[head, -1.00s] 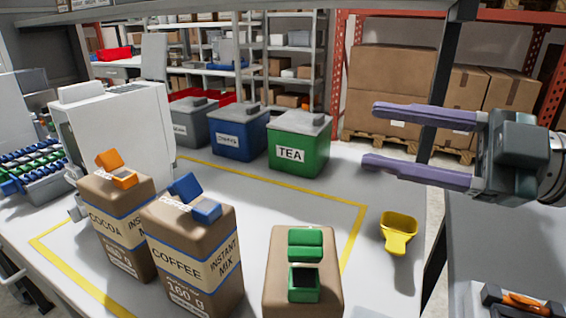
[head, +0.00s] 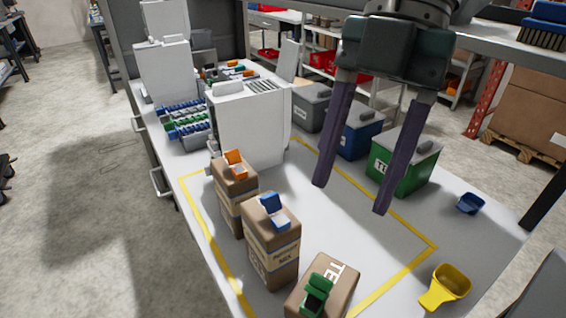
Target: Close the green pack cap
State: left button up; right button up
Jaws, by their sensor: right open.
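The brown pack with the green cap (head: 318,294) stands at the bottom edge of the head view, partly cut off. Its green cap is open, with the lid tilted up. Brown packs with an orange cap (head: 234,160) and a blue cap (head: 273,207) stand to its left, and both caps are open. My right gripper (head: 348,199) hangs in from the top with its fingers pointing down. It is open and empty, above the table behind the green-capped pack and apart from it. My left gripper is out of view.
A yellow scoop (head: 451,281) and a blue scoop (head: 470,203) lie at the right. Grey (head: 311,108), blue (head: 352,140) and green (head: 412,166) bins stand behind. A white machine (head: 251,127) stands left of them. The yellow-taped area's middle is clear.

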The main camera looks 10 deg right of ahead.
aim_at(323, 277)
jog(key=x, duration=0.3)
jog(key=p+x, duration=0.1)
jog(key=x, duration=0.2)
jog(key=p+x, duration=0.1)
jog(key=x, duration=0.2)
jog(key=shift+s+a+f, duration=0.1)
jog(key=shift+s+f, duration=0.25)
jog(key=shift+s, duration=0.05)
jog(key=shift+c, duration=0.2)
grip_shut()
